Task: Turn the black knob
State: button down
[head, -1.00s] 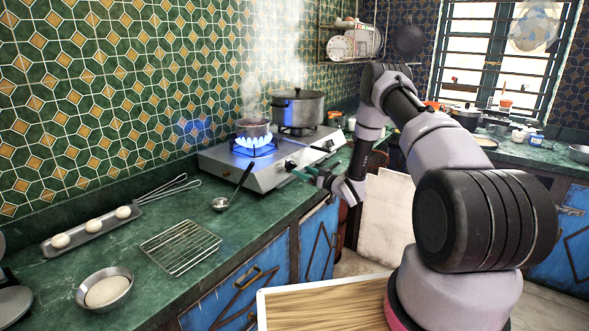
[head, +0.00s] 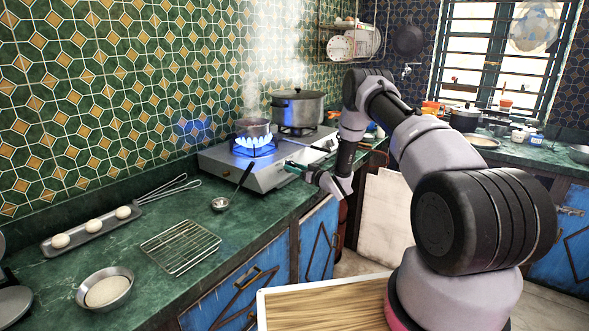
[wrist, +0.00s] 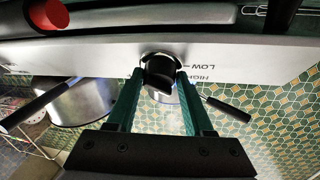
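The black knob (wrist: 160,72) is on the pale front panel of the gas hotplate, which also shows in the head view (head: 265,178). LOW and HIGH markings are printed beside it in the wrist view. My gripper's green fingers (wrist: 160,78) are spread, one on each side of the knob, with the tips close to the panel. The gripper looks open; whether a finger touches the knob is unclear. In the head view my gripper (head: 292,166) is at the hotplate's front and hides the knob there.
A small steaming pot (head: 252,128) stands over a blue flame (head: 255,142). A larger pot (head: 298,108) stands behind it. A red cap-like part (wrist: 48,15) shows in the wrist view. A wire rack (head: 180,246) lies on the green counter.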

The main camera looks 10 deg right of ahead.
jog(key=shift+d+n, duration=0.1)
jog(key=shift+n, duration=0.3)
jog(key=n+g+y, duration=0.1)
jog(key=n, duration=0.1)
jog(key=n+g+y, duration=0.1)
jog(key=n, duration=0.1)
jog(key=shift+w+d+n, duration=0.15)
jog(key=shift+n, duration=0.15)
jog(key=shift+w+d+n+g+y, duration=0.1)
jog(key=shift+n+g+y, duration=0.65)
jog(key=shift+n, duration=1)
jog(key=shift+w+d+n+g+y, duration=0.1)
jog(key=shift+n+g+y, duration=0.35)
jog(key=shift+n+g, duration=0.95)
jog(key=shift+n+t, duration=0.35)
jog(key=shift+n, duration=0.1)
jog(key=shift+c, duration=1.5)
grip_release()
jog(key=v, duration=1)
jog(key=shift+s+d, duration=0.25)
